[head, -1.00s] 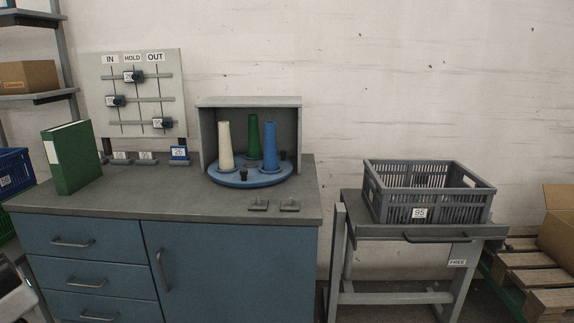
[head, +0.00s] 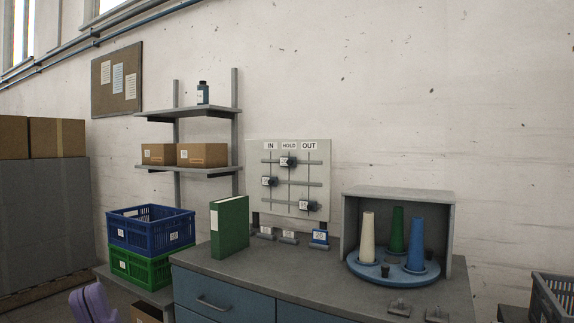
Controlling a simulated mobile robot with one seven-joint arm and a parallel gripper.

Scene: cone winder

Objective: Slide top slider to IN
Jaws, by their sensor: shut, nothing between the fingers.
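The slider panel (head: 316,188) is a pale upright board at the back of the workbench. It has three horizontal rails and the column labels IN, HOLD and OUT along its top. The top slider (head: 288,161) is a dark knob with a small pale tag, and it sits under HOLD. The middle slider (head: 268,181) sits under IN, and the bottom slider (head: 308,205) sits under OUT. The tag print is too small to read surely. I cannot make out my gripper in the head view.
A green binder (head: 230,226) stands on the workbench (head: 250,268), left of the panel. Small tag holders and a blue tag block (head: 320,239) sit below the panel. A grey booth (head: 446,220) with cones on a blue turntable (head: 362,271) stands right. A purple object (head: 94,303) is lower left.

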